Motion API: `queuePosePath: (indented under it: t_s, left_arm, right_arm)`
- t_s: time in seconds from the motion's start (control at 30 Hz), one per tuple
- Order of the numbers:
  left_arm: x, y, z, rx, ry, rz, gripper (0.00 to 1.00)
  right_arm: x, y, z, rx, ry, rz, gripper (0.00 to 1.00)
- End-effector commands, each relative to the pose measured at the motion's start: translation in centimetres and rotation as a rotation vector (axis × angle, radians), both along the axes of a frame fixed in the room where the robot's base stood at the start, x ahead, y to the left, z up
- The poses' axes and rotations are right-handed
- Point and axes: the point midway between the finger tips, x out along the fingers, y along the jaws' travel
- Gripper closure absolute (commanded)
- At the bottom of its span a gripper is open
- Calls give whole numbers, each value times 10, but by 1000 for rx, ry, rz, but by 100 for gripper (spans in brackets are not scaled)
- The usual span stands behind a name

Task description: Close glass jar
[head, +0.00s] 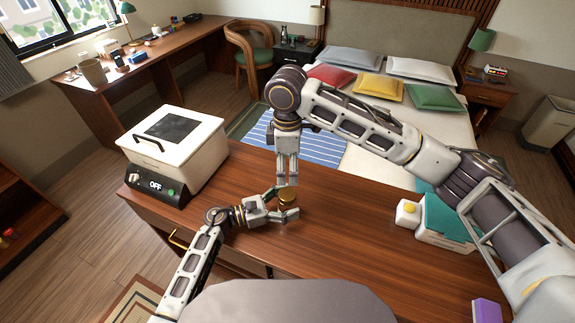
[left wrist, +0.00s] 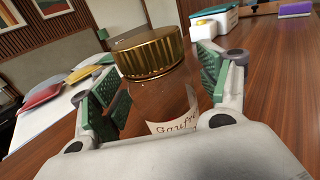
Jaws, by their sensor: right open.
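A small glass jar (left wrist: 160,105) with brown-looking clear sides and a cream label stands on the wooden counter. A ribbed gold lid (left wrist: 152,52) sits on its mouth; I cannot tell how tightly. In the head view the lid (head: 287,195) shows, with most of the jar hidden.
A white box cooker (head: 175,150) with an "OFF" display stands at the counter's left. A white-and-teal box (head: 448,220), a small white block with a yellow top (head: 408,213) and a purple block (head: 487,312) are at the right. The counter around the jar is clear.

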Motion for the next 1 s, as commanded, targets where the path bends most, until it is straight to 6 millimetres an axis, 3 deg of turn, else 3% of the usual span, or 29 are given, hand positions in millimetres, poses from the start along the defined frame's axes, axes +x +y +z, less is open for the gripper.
queuePosePath:
  t_s: [0.47, 1.0]
  left_arm:
    - [-2, 6, 0, 0, 0, 0, 23]
    - [-21, 63, -1, 2, 1, 1, 23]
  right_arm:
    - [0, 0, 0, 0, 0, 0, 28]
    - [0, 0, 0, 0, 0, 0, 28]
